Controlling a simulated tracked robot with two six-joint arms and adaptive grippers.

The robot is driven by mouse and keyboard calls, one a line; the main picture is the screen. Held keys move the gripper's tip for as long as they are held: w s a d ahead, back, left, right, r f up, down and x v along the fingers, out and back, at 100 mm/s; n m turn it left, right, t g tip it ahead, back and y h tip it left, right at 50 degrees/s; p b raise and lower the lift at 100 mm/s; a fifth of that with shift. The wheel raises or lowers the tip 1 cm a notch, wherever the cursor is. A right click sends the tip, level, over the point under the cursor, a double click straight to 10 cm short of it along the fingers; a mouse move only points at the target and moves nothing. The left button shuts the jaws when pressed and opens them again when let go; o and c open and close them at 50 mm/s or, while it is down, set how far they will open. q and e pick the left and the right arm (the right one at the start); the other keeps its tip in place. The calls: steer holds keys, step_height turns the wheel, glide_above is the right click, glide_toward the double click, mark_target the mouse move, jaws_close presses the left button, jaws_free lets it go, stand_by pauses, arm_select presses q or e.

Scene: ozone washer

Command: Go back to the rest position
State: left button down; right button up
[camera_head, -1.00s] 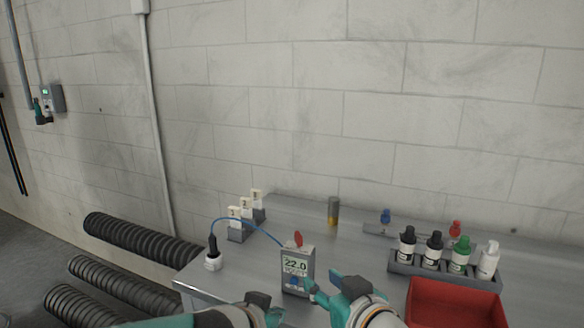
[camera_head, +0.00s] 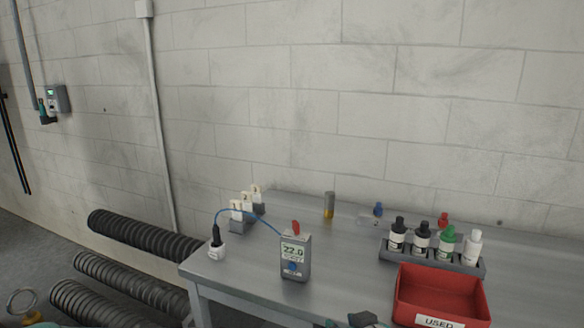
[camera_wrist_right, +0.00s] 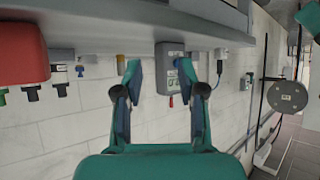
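My right gripper (camera_wrist_right: 160,85) is open and empty in the right wrist view, its two fingers well apart. In the head view only a small dark and teal part of it (camera_head: 362,319) shows at the bottom edge, in front of the table. The grey handheld meter (camera_head: 295,256) reads 22.0 and stands on the table, apart from the gripper. It also shows beyond the fingers in the upside-down right wrist view (camera_wrist_right: 171,62). My left gripper cannot be made out; only a teal sliver, perhaps of my left arm, shows at the lower left.
The grey table (camera_head: 345,262) carries a red bin (camera_head: 440,280) marked USED, a bottle rack (camera_head: 400,258) with several bottles, a vial (camera_head: 329,206) and a white plug (camera_head: 216,250). Black corrugated hoses (camera_head: 140,235) lie left of it. A block wall (camera_head: 350,90) stands behind.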

steer(key=s+d+f+m+g+h, duration=0.1)
steer(key=s+d+f+g, duration=0.2)
steer(key=f, duration=0.8)
steer(key=s+d+f+g, duration=0.15)
steer(key=s+f, duration=0.25)
steer(key=f, duration=0.6)
arm_select(q)
steer(key=s+a+f+n+g+h+p, duration=0.1)
steer(key=s+f+n+g, duration=0.3)
steer(key=s+f, duration=1.8)
step_height(320, 180, down, 4)
steer(key=shift+s+a+f+g+h, duration=0.15)
steer(key=shift+s+a+g+h, duration=0.3)
steer(key=shift+g, duration=0.75)
arm_select(e)
steer(key=s+a+f+m+g, duration=0.1)
steer(key=s+f+m+g, duration=0.1)
steer(key=s+f, duration=0.4)
steer(key=s+a+f+m+g+y, duration=0.1)
steer(key=s+f+g, duration=0.3)
steer(key=s, duration=0.7)
step_height(320, 180, down, 2)
steer(key=shift+s+a+m+y, duration=0.25)
steer(key=shift+a+m+y, duration=0.05)
steer(key=shift+m, duration=0.4)
arm_select(q)
steer(key=shift+w+a, duration=0.15)
